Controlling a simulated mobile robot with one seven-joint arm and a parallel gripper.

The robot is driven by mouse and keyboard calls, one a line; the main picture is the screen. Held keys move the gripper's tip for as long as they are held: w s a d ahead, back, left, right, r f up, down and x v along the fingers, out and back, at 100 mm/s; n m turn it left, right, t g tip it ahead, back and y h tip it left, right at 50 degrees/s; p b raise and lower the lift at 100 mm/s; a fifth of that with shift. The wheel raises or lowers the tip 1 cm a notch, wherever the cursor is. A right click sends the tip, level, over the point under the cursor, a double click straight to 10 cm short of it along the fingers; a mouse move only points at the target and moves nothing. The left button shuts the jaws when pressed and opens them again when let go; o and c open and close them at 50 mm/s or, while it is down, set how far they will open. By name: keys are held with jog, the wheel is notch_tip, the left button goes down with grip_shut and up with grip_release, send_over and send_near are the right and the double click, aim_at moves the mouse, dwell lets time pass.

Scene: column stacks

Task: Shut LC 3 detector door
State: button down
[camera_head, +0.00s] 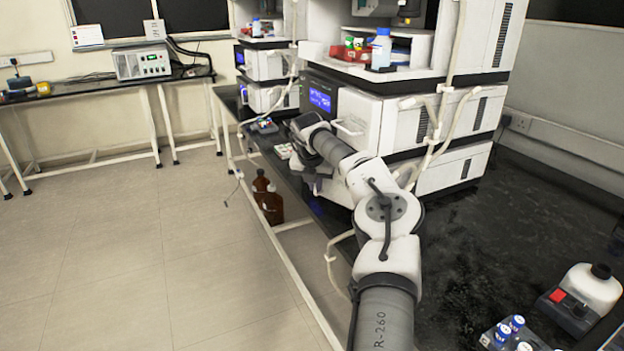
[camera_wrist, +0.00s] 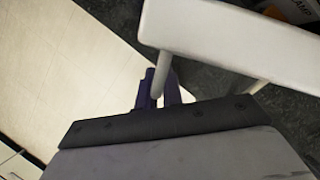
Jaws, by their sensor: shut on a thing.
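In the wrist view, the dark purple fingers of my gripper (camera_wrist: 158,91) are shut around a thin light door handle (camera_wrist: 164,68). The handle joins a white door panel (camera_wrist: 225,35), which stands out at an angle over the dark bench and floor. In the head view, my arm reaches forward to the front of the nearer instrument stack (camera_head: 375,120), and my wrist and the stack's modules hide most of the fingers and door. No label that reads LC 3 can be made out.
A second stack (camera_head: 265,65) stands farther back. Small vial trays (camera_head: 265,126) lie on the black bench beyond my wrist. Brown bottles (camera_head: 271,205) stand below the bench edge. White tubing (camera_head: 438,125) hangs down the near stack's side. The floor on the left is clear.

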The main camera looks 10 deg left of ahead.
jog(key=shift+w+d+m+h+p, duration=0.2)
jog(key=shift+w+m+p, duration=0.2)
jog(key=shift+w+p, duration=0.2)
jog(key=shift+w+d+m+h+p, duration=0.2)
jog(key=shift+w+m+p, duration=0.25)
jog(key=shift+p, duration=0.15)
jog(key=c, duration=1.5)
grip_release()
jog(key=shift+c, duration=0.2)
jog(key=shift+s+r+b, duration=0.25)
jog(key=shift+r+b, duration=0.2)
jog(key=shift+r, duration=0.1)
jog(key=s+a+b, duration=0.2)
jog(key=s+b, duration=0.2)
jog(key=s, duration=0.7)
jog(key=shift+s+a, duration=0.35)
